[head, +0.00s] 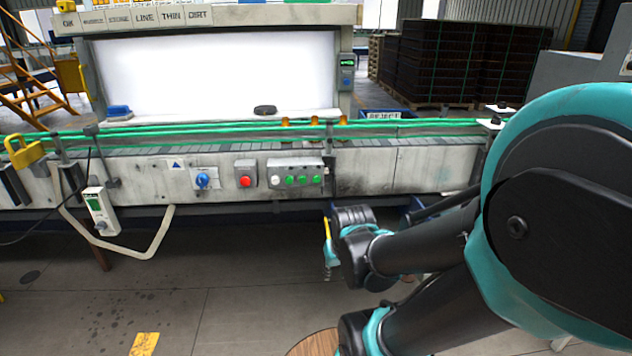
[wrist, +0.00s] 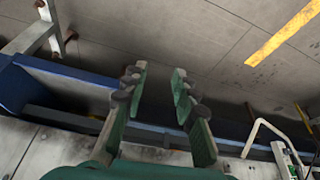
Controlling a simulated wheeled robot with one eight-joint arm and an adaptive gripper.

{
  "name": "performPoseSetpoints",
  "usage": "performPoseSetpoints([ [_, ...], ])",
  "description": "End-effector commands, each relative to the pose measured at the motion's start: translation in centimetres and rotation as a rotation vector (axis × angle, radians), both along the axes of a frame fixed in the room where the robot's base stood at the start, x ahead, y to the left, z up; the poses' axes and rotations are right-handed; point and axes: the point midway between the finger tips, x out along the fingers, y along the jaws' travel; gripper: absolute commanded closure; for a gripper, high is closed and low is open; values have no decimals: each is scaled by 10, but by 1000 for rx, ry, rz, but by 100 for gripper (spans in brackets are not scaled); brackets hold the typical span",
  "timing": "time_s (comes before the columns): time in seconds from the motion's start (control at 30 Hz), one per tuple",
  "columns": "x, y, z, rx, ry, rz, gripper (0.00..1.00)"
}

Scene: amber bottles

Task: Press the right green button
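A grey button box (head: 296,164) is fixed to the front of the conveyor's side panel. It has a white button at its left and green buttons to the right of it. The right green button (head: 316,179) is near the box's right end, uncovered. My gripper (head: 329,252) is below and slightly right of the box in the head view, apart from it. In the wrist view my gripper (wrist: 159,70) shows two green fingers spread apart with nothing between them, above the floor. The button box is not clear in the wrist view.
A red button (head: 245,180) and a blue switch (head: 202,179) sit left of the box. Green rails (head: 220,128) run above the panel. A white pendant box (head: 101,211) and a bent pipe handle (head: 150,248) stick out at left. The floor in front is open.

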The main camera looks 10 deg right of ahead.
Motion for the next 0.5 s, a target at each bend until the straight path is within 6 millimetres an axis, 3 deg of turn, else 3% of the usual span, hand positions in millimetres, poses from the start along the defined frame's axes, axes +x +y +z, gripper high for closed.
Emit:
performPoseSetpoints([
  [0.03,0,0,0,0,0,0,82],
  [0.2,0,0,0,0,0,0,100],
  [0.5,0,0,0,0,0,0,100],
])
